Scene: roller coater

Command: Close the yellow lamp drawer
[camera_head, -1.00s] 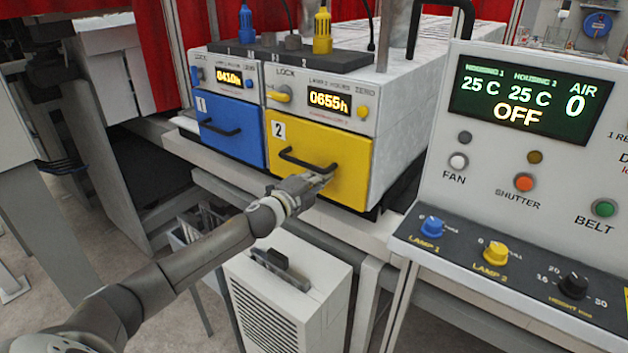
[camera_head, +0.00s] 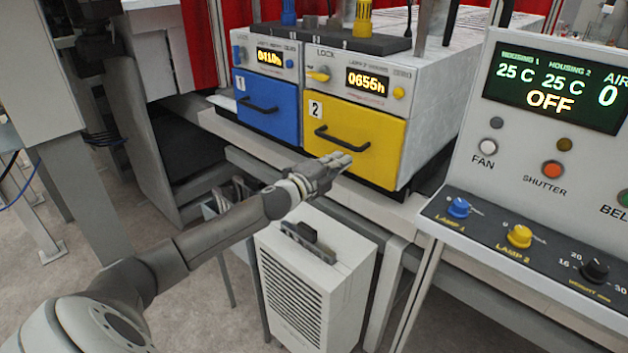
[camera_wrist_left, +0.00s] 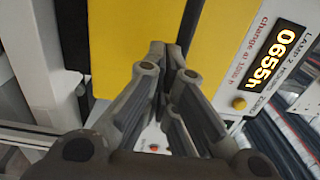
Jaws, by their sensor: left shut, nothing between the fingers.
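The yellow lamp drawer (camera_head: 378,137), marked 2, has a dark bar handle (camera_head: 342,139) on its front. Its front looks about level with the housing face; a small gap cannot be ruled out. My left gripper (camera_head: 343,160) is shut and empty in front of the drawer's lower part, just below the handle. In the left wrist view the closed fingertips (camera_wrist_left: 170,48) point at the yellow front (camera_wrist_left: 130,30); whether they touch it I cannot tell. My right gripper is not in view.
The blue drawer (camera_head: 266,108) sits left of the yellow one. A yellow lock knob (camera_head: 317,75) is above the yellow drawer. A white vented unit (camera_head: 318,268) stands below my left arm. The control panel (camera_head: 545,130) is at the right.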

